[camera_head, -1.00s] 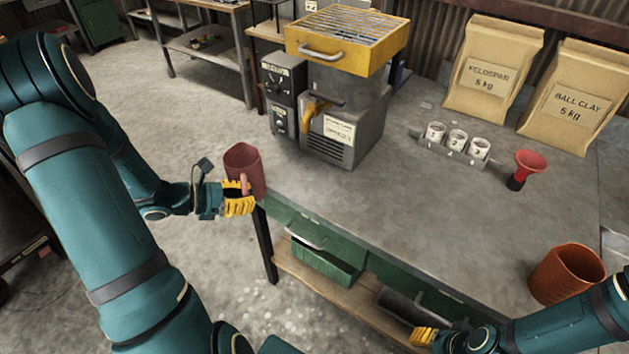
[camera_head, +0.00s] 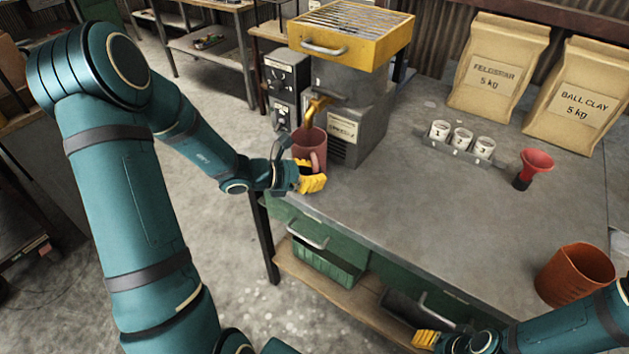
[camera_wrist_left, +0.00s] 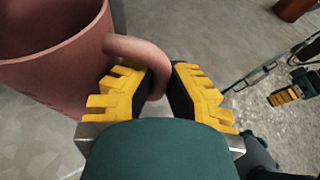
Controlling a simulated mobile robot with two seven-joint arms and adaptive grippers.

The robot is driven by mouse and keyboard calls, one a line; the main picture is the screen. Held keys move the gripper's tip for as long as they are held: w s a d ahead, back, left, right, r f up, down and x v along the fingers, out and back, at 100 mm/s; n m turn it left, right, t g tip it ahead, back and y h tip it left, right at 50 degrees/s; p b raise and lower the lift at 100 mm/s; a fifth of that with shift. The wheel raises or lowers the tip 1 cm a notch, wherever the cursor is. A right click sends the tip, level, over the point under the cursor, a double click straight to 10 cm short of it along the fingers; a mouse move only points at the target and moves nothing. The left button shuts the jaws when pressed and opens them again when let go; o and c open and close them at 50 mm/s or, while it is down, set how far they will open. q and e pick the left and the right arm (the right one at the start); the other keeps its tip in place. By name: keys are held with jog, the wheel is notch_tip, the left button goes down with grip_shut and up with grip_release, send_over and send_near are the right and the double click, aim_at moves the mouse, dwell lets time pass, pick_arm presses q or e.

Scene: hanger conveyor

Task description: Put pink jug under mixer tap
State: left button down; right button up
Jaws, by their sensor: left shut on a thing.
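The pink jug (camera_head: 310,150) is upright at the front of the mixer (camera_head: 350,110), its rim just below the yellow mixer tap (camera_head: 317,107). My left gripper (camera_head: 311,180) is shut on the jug's handle. In the left wrist view the yellow fingers (camera_wrist_left: 160,85) close around the handle (camera_wrist_left: 140,50), with the jug body (camera_wrist_left: 60,50) at the left. I cannot tell whether the jug's base touches the table. My right gripper (camera_head: 425,339) is low by the table's front edge, away from the jug; its finger opening is unclear.
The grey table (camera_head: 430,210) has a clear middle. An orange bucket (camera_head: 574,275) stands at the right, a red funnel (camera_head: 534,167) and a rack of numbered cups (camera_head: 460,140) farther back. Paper sacks (camera_head: 497,70) stand behind. A green drawer (camera_head: 325,262) is below the front edge.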

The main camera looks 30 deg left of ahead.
pick_arm(q)
jog(key=shift+a+f, duration=0.1)
jog(key=shift+f, duration=0.65)
jog(key=shift+s+a, duration=0.1)
jog(key=shift+f, duration=0.1)
jog(key=c, duration=1.1)
grip_release()
jog(key=shift+c, duration=0.2)
